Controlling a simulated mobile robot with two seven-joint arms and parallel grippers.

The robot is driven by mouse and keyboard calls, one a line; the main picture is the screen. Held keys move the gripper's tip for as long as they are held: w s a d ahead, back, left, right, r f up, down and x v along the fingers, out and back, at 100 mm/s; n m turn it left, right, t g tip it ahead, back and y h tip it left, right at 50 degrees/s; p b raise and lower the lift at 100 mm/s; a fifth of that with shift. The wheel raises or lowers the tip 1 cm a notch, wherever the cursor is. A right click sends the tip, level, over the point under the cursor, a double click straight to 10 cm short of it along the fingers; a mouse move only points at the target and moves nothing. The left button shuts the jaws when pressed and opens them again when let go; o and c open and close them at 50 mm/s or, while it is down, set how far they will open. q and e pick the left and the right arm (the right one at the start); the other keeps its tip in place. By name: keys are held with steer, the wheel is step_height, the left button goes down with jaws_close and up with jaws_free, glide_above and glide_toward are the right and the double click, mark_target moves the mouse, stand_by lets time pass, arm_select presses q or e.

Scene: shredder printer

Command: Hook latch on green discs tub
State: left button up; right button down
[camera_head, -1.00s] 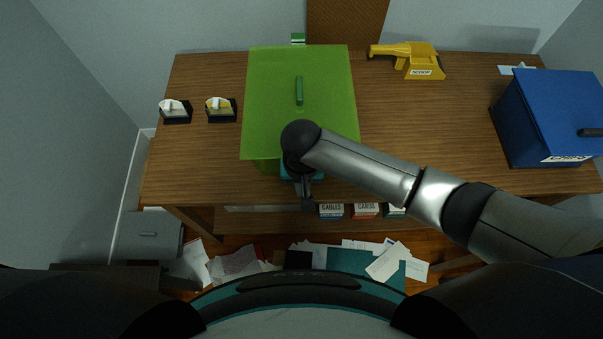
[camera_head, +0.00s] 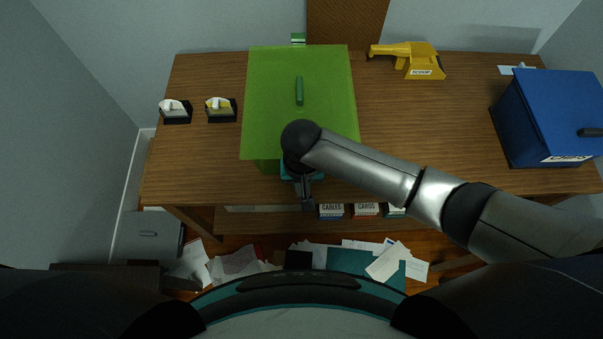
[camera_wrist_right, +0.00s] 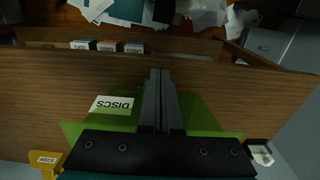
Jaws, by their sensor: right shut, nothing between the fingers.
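The green discs tub (camera_head: 325,85) stands on the wooden table, its green lid lying flat over it with a darker green handle (camera_head: 299,91) on top. In the right wrist view the tub's front (camera_wrist_right: 202,118) carries a white DISCS label (camera_wrist_right: 110,105). My right gripper (camera_head: 307,204) is at the tub's front side, pointing down; its two fingers (camera_wrist_right: 160,76) are pressed together with nothing between them. The latch cannot be made out; my wrist and fingers cover the middle of the tub's front. My left gripper is not in view.
A blue bin (camera_head: 545,115) stands at the right, a yellow scoop (camera_head: 408,61) at the back. Two small black holders (camera_head: 176,113) (camera_head: 221,110) sit left of the tub. Small labelled boxes (camera_head: 331,211) are on the shelf below. Papers (camera_head: 240,262) litter the floor.

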steer(key=shift+w+r+p, duration=1.4)
steer(key=shift+w+r, duration=0.7)
steer(key=shift+w, duration=0.3)
steer(key=shift+s+r+p, duration=0.5)
steer(key=shift+s+p, duration=0.3)
steer(key=shift+p, duration=0.55)
steer(key=shift+s+r+p, duration=0.5)
steer(key=shift+s+p, duration=0.25)
steer(key=shift+p, duration=0.55)
steer(key=shift+r, duration=0.1)
